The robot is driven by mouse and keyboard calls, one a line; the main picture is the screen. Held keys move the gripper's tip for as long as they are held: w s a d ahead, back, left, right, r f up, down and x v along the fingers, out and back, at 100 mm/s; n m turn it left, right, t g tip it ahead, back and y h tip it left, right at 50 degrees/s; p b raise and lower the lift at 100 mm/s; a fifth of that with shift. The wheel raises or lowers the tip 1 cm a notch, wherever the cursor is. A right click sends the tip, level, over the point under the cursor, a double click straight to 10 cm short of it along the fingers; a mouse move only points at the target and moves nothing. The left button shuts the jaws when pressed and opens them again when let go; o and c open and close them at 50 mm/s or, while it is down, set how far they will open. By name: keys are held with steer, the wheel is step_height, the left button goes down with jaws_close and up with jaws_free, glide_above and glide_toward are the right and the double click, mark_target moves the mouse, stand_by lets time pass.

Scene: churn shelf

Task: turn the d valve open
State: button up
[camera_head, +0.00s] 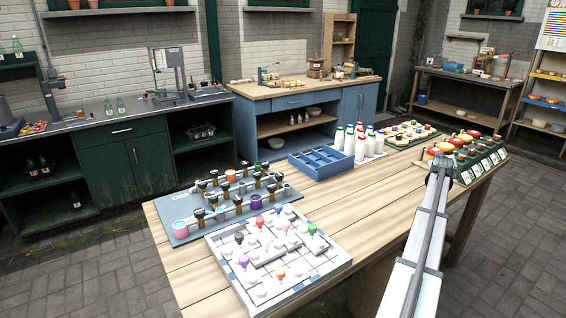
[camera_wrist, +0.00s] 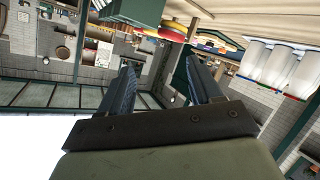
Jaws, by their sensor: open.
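A dark green valve rack (camera_head: 492,163) stands at the right end of the wooden table, with red and yellow valve tops and small white labels on its front. The labels are too small to read, so I cannot tell which valve is d. My gripper (camera_head: 441,163) is at the rack's left front side in the head view, and my arm hides part of the rack. In the wrist view my gripper (camera_wrist: 164,78) has its two fingers apart with nothing between them. A green block and red and yellow round parts (camera_wrist: 172,32) show beyond the fingers there.
White bottles (camera_head: 360,140) stand beside a blue divided crate (camera_head: 321,162). A board with colored knobs sits behind the rack. A grey pegboard (camera_head: 185,232) and a white tiled board (camera_head: 225,262) fill the table's near left. Bare wood lies between these and my arm.

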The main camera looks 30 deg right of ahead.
steer(key=w+a+r+m+t, duration=0.1)
steer(key=w+a+r, duration=0.2)
steer(key=w+r, duration=0.5)
steer(key=w+a+r+m+t, duration=0.1)
steer(key=w+a+r, duration=0.3)
steer(key=w+r, duration=0.4)
steer(key=m+g+y, duration=0.4)
steer(key=g+y, duration=0.2)
steer(key=y, duration=0.3)
glide_above(265, 163)
steer(key=s+a, duration=0.3)
steer(key=a, duration=0.3)
step_height(265, 163, down, 10)
steer(key=x, duration=1.3)
steer(key=shift+w+d, duration=0.35)
steer(key=shift+d, duration=0.15)
steer(key=c, duration=1)
